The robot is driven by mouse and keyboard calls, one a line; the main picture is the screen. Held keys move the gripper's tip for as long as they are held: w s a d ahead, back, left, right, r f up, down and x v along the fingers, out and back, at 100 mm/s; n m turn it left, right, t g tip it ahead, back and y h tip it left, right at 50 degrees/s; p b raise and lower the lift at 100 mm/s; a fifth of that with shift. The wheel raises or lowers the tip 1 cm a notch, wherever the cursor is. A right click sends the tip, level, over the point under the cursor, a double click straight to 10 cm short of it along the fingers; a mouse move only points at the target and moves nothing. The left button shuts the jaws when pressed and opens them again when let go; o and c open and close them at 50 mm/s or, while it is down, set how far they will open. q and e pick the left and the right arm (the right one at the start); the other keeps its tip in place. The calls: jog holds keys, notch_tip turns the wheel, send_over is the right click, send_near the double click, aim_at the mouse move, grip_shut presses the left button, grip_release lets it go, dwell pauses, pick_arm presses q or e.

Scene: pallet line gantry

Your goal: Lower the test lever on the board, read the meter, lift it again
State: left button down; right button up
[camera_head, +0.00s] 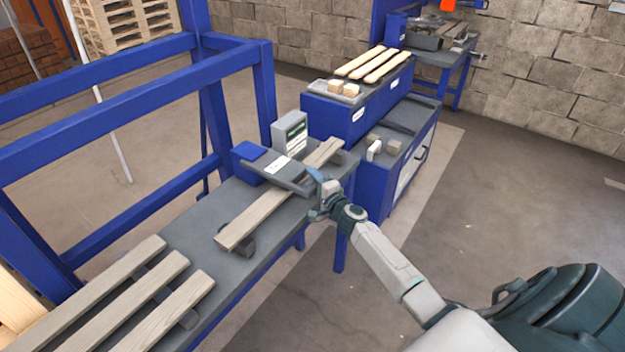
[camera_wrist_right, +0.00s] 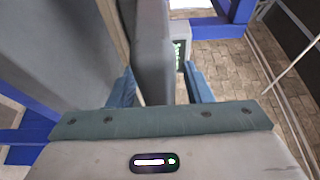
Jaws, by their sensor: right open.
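The test lever (camera_head: 278,170) is a flat dark grey arm with a white label. It reaches from a blue block (camera_head: 247,160) across the wooden board (camera_head: 255,218); I cannot tell whether it touches the wood. The meter (camera_head: 290,132) is a grey box with a lit greenish display, too small to read, behind the lever. My right gripper (camera_head: 318,186) is at the lever's free end. In the right wrist view the grey lever (camera_wrist_right: 153,55) stands between the open blue fingers of the gripper (camera_wrist_right: 160,90). The meter's green display (camera_wrist_right: 180,52) shows partly behind it. My left gripper is not in view.
Several planks (camera_head: 125,310) lie at the bench's near left end. A blue frame (camera_head: 130,80) rises along the left. Blue cabinets (camera_head: 350,112) with wooden pieces on top stand behind the bench. The floor (camera_head: 510,200) to the right is clear.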

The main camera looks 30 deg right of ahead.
jog(key=shift+w, duration=0.15)
jog(key=shift+c, duration=0.4)
grip_shut()
jog(key=shift+r, duration=0.1)
